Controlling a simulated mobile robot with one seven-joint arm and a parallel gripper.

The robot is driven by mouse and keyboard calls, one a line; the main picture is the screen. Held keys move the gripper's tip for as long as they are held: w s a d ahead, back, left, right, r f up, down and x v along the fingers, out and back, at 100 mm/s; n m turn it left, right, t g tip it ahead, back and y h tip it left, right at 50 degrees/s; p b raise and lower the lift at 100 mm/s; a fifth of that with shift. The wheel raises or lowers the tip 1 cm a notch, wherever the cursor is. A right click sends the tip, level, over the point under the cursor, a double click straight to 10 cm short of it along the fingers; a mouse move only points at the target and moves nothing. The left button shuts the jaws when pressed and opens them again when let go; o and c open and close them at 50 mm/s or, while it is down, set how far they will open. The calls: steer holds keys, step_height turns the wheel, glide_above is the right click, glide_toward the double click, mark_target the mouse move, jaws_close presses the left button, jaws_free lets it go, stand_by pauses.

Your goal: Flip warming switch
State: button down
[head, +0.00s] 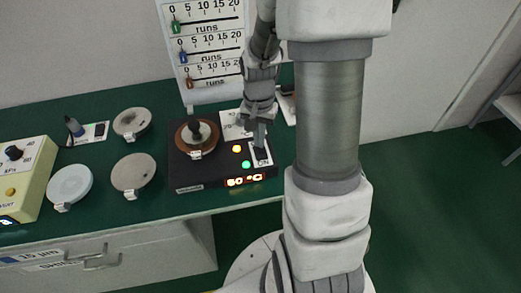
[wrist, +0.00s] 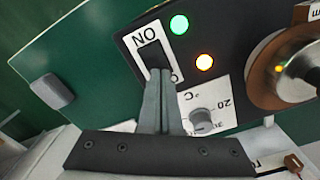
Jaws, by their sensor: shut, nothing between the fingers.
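The warming switch is a black rocker on a white plate marked "ON" (head: 262,154), at the right end of the black warming unit (head: 215,180). In the wrist view the switch (wrist: 153,54) shows just beyond my fingertips, with its lower part hidden by them. My gripper (head: 260,143) is shut and empty, its fingertips (wrist: 160,75) at the switch; I cannot tell whether they touch it. A green light (wrist: 179,24) and an orange light (wrist: 204,62) are lit beside the switch. The unit's red display (head: 244,181) appears to read 50 °C.
A dial (wrist: 203,118) sits close to my fingers on the unit. A round brown plate with a black knob (head: 197,137) is on the unit's left. Several round discs (head: 133,173) and a yellow box (head: 27,178) stand farther left. A runs board (head: 207,45) stands behind.

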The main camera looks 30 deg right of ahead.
steer(key=shift+f, duration=0.3)
steer(key=shift+r, duration=0.15)
steer(key=shift+r+p, duration=2.65)
steer(key=shift+r, duration=0.75)
steer(key=s+a+r+n+t+p, duration=0.1)
steer(key=s+a+r+n+t, duration=0.1)
steer(key=r, duration=0.6)
steer(key=s+a+r+n+t+p, duration=0.1)
steer(key=s+a+r+n, duration=0.3)
steer(key=r, duration=0.4)
steer(key=s+a+r+n+t+p, duration=0.1)
steer(key=s+a+r+n+t, duration=0.1)
steer(key=s+r, duration=0.4)
step_height(320, 180, up, 2)
steer(key=a+n, duration=0.1)
steer(key=a, duration=0.1)
steer(key=shift+s+a+r+t+p, duration=0.2)
steer(key=shift+a+r+t+p, duration=0.1)
steer(key=shift+p, duration=0.1)
